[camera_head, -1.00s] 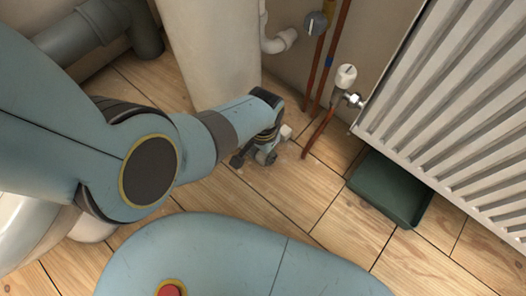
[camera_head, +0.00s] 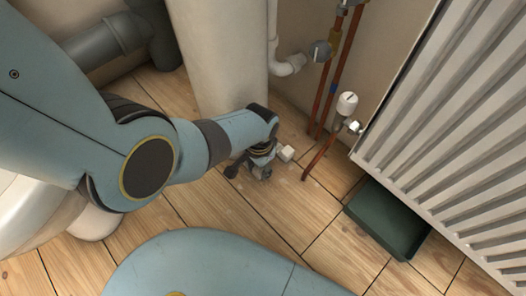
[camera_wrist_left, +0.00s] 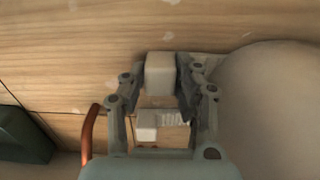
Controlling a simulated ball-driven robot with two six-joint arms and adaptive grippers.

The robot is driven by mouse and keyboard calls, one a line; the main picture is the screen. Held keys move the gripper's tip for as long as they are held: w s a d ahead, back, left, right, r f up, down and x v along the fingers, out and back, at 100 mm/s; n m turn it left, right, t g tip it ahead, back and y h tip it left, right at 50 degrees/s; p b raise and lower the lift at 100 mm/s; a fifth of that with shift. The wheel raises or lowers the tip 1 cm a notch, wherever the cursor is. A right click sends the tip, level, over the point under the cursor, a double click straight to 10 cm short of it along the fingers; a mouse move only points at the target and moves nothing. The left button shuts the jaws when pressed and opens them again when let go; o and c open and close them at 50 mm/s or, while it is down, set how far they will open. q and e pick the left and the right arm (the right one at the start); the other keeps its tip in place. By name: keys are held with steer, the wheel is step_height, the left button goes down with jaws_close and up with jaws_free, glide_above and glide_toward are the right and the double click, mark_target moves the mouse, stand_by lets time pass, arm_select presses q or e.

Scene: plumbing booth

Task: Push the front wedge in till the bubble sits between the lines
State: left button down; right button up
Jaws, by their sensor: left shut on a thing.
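My left gripper (camera_head: 262,172) is low by the floor at the foot of the big cream cylinder. In the left wrist view its fingers (camera_wrist_left: 160,85) are shut on a pale block (camera_wrist_left: 160,75), seen from above; I cannot tell for sure that it is the front wedge. A smaller white piece (camera_wrist_left: 146,125) with dark marks beside it shows between the fingers, nearer the palm. In the head view a small white block (camera_head: 286,153) shows just right of the gripper. No bubble or lines can be made out. My right gripper is not in view.
The cream cylinder (camera_head: 215,60) rises right behind the gripper. Copper pipes (camera_head: 325,110) and a white valve (camera_head: 347,103) stand to the right, before the radiator (camera_head: 450,130). A green tray (camera_head: 385,222) lies under it.

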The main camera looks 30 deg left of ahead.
arm_select(q)
steer(key=c, duration=1)
jaws_free()
steer(key=shift+r, duration=0.1)
steer(key=shift+r, duration=3.6)
